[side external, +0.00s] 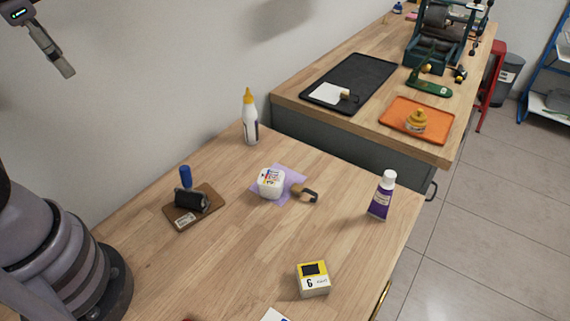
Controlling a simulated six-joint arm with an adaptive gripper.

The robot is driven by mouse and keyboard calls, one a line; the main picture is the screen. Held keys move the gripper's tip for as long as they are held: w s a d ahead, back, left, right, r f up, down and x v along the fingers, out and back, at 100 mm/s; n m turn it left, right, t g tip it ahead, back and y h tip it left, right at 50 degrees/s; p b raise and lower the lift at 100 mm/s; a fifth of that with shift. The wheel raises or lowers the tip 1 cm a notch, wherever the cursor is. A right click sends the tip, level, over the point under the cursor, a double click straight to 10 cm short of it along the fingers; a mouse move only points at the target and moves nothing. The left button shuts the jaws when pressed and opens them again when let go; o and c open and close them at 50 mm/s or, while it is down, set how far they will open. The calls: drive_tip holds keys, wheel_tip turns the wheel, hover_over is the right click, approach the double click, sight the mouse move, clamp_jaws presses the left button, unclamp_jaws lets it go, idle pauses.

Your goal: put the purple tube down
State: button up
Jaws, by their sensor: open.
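The purple tube (381,199) stands upright on the wooden table (345,225), near its right edge, with its white cap at the top. My gripper (64,70) is at the top left of the side external view, high above the table and far from the tube. It is open, and I see nothing held in it. Only part of it shows clearly, and the gap between its fingers is hard to make out.
A white glue bottle (250,118), a roller on a brown block (191,205), a white jar (270,183) on a purple cloth, and a yellow-and-white box (313,279) stand on the table. A second bench with a black tray (375,72) and orange tray (391,113) lies behind.

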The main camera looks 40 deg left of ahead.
drive_tip(key=s+d+n+t+h, duration=0.1)
drive_tip(key=s+d+r+n+t+h, duration=0.1)
drive_tip(key=shift+s+d+r+n, duration=0.15)
drive_tip(key=shift+s+d+n, duration=0.05)
drive_tip(key=shift+s+n, duration=0.1)
idle(1.2)
